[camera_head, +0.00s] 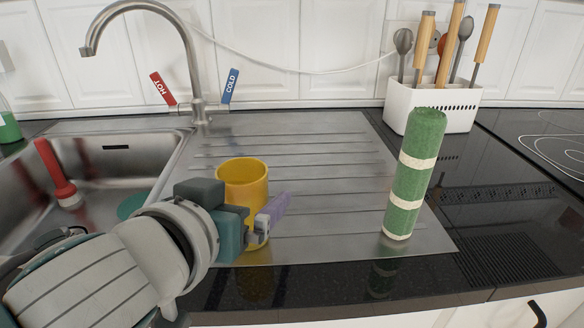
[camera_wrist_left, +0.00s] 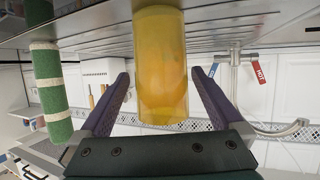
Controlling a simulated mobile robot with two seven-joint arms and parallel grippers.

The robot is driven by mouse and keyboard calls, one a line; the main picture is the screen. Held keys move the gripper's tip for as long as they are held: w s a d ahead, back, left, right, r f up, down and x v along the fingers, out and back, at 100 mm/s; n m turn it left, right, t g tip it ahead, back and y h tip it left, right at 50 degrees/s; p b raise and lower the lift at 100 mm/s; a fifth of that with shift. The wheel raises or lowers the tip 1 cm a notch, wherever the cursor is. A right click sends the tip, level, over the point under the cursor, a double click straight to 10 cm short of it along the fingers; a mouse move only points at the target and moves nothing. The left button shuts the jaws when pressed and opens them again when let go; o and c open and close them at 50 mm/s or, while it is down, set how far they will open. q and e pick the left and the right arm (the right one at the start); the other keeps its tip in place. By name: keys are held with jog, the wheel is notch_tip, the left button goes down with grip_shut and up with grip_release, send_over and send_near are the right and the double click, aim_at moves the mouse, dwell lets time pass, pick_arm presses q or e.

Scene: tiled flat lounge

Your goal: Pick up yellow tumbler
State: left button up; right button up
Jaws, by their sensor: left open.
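The yellow tumbler (camera_head: 243,178) stands upright on the steel drainboard (camera_head: 310,225), right of the sink basin. My left gripper (camera_head: 264,212) is at its near side, low down, with one purple finger showing to the right of it; the other finger is hidden. In the left wrist view, which is upside down, the tumbler (camera_wrist_left: 160,60) lies between the two spread fingers of my left gripper (camera_wrist_left: 160,82). A gap shows on each side of it there. My right gripper is not in view.
A green and white striped roll (camera_head: 411,178) stands on the drainboard to the right. A white utensil holder (camera_head: 432,112) is behind it. A curved faucet (camera_head: 195,75) rises at the back left. A red-handled tool (camera_head: 57,175) is in the sink. The drainboard between tumbler and roll is clear.

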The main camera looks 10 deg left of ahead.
pick_arm(q)
jog(key=shift+b+x, duration=0.3)
jog(key=shift+x, duration=1.7)
jog(key=shift+r, duration=0.1)
jog(key=c, duration=1.5)
jog(key=shift+a+r, duration=0.1)
jog(key=shift+r, duration=0.05)
